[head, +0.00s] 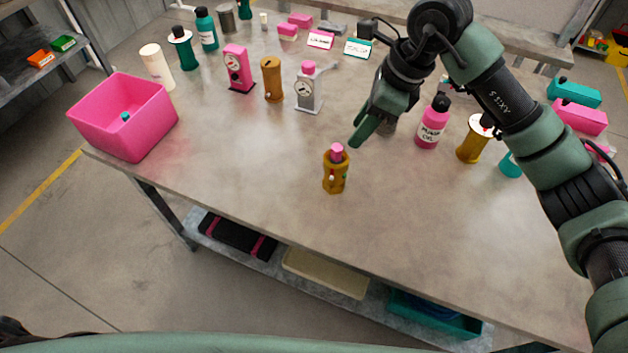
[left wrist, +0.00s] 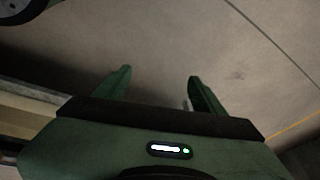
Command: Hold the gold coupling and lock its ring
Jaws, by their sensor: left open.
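The gold coupling (head: 335,178) stands upright near the front middle of the table, with a pink piece (head: 337,152) at its top and small white and green marks on its side. The lock ring cannot be made out clearly at this size. My right gripper (head: 360,139) points down just behind and right of the coupling, apart from it in the picture. Its fingers overlap from this side, so its opening cannot be judged. My left gripper (left wrist: 158,84) is open and empty, its fingers spread over bare floor in the left wrist view.
A pink bin (head: 145,125) stands at the table's left corner. Pumps, bottles and a gold cylinder (head: 474,140) stand behind and right of the coupling. The table (head: 400,225) is clear in front. A lower shelf holds trays.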

